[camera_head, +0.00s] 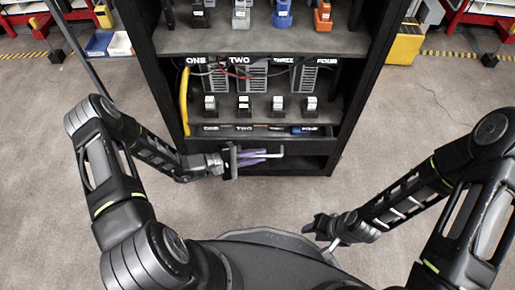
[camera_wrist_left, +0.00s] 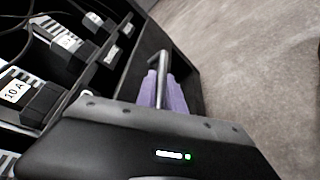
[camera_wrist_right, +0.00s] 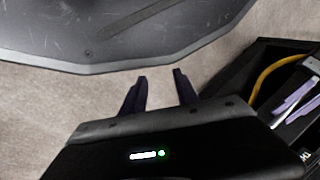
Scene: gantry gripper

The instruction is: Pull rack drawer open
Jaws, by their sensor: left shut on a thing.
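The black rack (camera_head: 346,110) stands ahead of me, its low drawer (camera_head: 300,140) facing me. A grey bar handle (camera_head: 276,155) runs across the drawer front. My left gripper (camera_head: 258,154) is shut on the handle; in the left wrist view its purple fingers (camera_wrist_left: 165,92) sit on both sides of the handle bar (camera_wrist_left: 161,75). How far the drawer stands out is hard to tell. My right gripper (camera_head: 328,236) hangs low near my base, away from the rack. In the right wrist view its fingers (camera_wrist_right: 160,88) are apart with nothing between them.
Labelled shelves above the drawer hold grey modules (camera_head: 252,78) and small black blocks with white tops (camera_head: 277,105). A yellow cable (camera_head: 184,100) hangs at the rack's left side. The floor between rack and base is clear. A yellow box (camera_head: 405,45) stands at the right.

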